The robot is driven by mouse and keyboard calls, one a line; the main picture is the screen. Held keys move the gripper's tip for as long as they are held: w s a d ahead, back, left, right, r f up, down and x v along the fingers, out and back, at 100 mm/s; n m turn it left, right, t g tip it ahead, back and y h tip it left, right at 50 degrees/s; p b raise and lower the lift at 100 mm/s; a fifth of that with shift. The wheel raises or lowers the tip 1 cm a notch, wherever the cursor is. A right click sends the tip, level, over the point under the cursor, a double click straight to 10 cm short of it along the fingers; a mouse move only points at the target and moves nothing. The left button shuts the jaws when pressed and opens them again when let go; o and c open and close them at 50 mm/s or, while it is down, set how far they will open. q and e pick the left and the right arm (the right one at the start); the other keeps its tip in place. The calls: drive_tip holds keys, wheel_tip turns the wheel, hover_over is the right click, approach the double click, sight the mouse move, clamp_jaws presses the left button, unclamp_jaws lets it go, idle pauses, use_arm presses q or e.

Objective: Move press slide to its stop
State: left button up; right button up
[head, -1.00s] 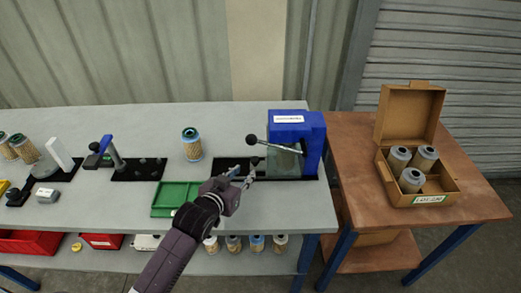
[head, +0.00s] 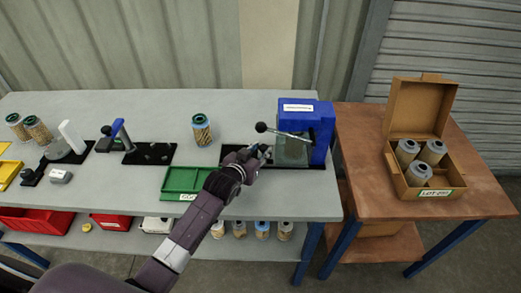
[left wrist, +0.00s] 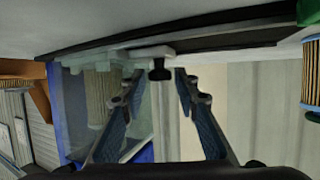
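The blue press (head: 318,125) stands at the right end of the grey bench, with a lever (head: 284,132) and a clear guard. In the left wrist view, which looks upside down, a filter cartridge (left wrist: 103,95) shows behind the clear guard. The pale press slide (left wrist: 150,53) with its black knob (left wrist: 160,70) lies low by the dark base. My left gripper (head: 264,152) is at the left side of the press. In the wrist view its fingers (left wrist: 160,78) are apart, with the knob between their tips and gaps beside it. My right gripper is not seen.
A green tray (head: 185,180) lies left of my left forearm. A lone cartridge (head: 201,132) stands behind it. An open cardboard box (head: 427,192) with 3 cartridges is on the brown table (head: 480,200). Fixtures (head: 120,140) stand further left.

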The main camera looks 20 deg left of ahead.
use_arm(q)
drive_tip(key=shift+c, duration=1.2)
clamp_jaws()
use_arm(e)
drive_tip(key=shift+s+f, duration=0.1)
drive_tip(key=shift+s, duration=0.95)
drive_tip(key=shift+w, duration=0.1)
use_arm(q)
drive_tip(key=shift+a, duration=0.2)
drive_tip(key=s+a, duration=0.1)
drive_tip(key=a, duration=0.3)
drive_tip(key=s+a+p, duration=0.1)
drive_tip(key=a, duration=0.2)
drive_tip(key=s+a+p, duration=0.1)
drive_tip(key=a, duration=0.3)
drive_tip(key=shift+s+a+f, duration=0.1)
drive_tip(key=shift+s+a, duration=0.15)
drive_tip(key=shift+a, duration=0.45)
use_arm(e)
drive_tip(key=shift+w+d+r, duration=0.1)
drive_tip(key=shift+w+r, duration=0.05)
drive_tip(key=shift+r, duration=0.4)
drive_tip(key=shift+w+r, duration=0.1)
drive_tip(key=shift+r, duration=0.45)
